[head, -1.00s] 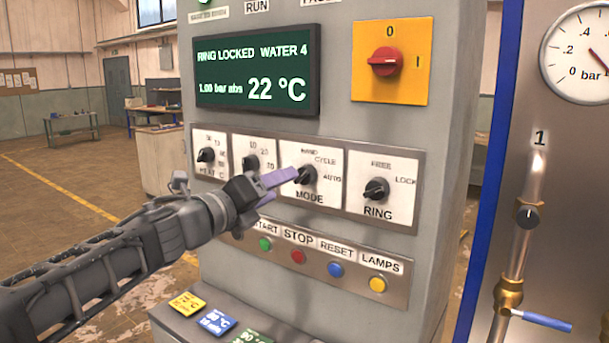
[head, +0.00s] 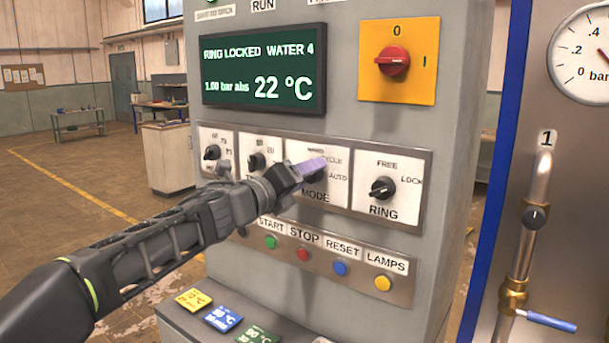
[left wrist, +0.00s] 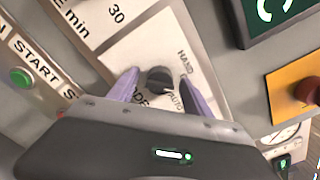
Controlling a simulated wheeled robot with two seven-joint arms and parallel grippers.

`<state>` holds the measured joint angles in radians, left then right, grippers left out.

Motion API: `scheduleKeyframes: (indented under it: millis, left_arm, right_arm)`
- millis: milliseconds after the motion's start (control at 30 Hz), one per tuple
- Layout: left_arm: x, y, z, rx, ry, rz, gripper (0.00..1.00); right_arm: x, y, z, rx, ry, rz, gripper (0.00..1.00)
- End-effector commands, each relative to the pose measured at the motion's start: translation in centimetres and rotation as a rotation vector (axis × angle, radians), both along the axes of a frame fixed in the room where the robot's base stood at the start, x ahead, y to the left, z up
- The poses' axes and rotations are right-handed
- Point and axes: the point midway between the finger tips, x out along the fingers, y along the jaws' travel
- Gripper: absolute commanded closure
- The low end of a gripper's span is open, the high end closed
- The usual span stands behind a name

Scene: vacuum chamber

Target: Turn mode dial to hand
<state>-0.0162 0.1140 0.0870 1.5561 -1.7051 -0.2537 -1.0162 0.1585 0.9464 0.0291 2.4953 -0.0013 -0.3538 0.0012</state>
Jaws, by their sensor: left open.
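The mode dial (left wrist: 159,79) is a black knob on a white plate marked HAND, CYCLE and AUTO. In the head view it is mostly hidden behind my left gripper (head: 312,166), with only a dark part showing below the fingers. In the left wrist view my left gripper (left wrist: 157,88) is open, with one purple finger on each side of the dial. I cannot tell whether the fingers touch it. The dial's pointer direction is not clear. My right gripper is not in view.
The ring dial (head: 382,188) is just right of the mode plate, and another dial (head: 256,161) is to its left. Below are START, STOP, RESET and LAMPS buttons (head: 302,254). A red rotary switch (head: 392,61) and a green display (head: 262,67) are above.

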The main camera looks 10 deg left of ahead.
Motion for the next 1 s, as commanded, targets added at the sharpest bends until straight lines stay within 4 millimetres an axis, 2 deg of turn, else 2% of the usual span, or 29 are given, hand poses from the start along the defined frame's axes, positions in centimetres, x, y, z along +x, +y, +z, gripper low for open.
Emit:
scheduleKeyframes:
  millis: [167, 833, 1000]
  left_arm:
    - [-0.02, 0.01, -0.01, 0.0, 0.0, 0.0, 0.43]
    - [-0.02, 0.05, -0.06, 0.0, 0.001, 0.001, 0.98]
    - [-0.02, 0.05, -0.06, -0.001, 0.001, 0.001, 1.0]
  right_arm:
    - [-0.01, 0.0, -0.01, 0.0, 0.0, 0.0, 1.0]
    - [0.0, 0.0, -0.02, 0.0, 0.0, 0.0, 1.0]
    - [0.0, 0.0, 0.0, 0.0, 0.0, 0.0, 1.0]
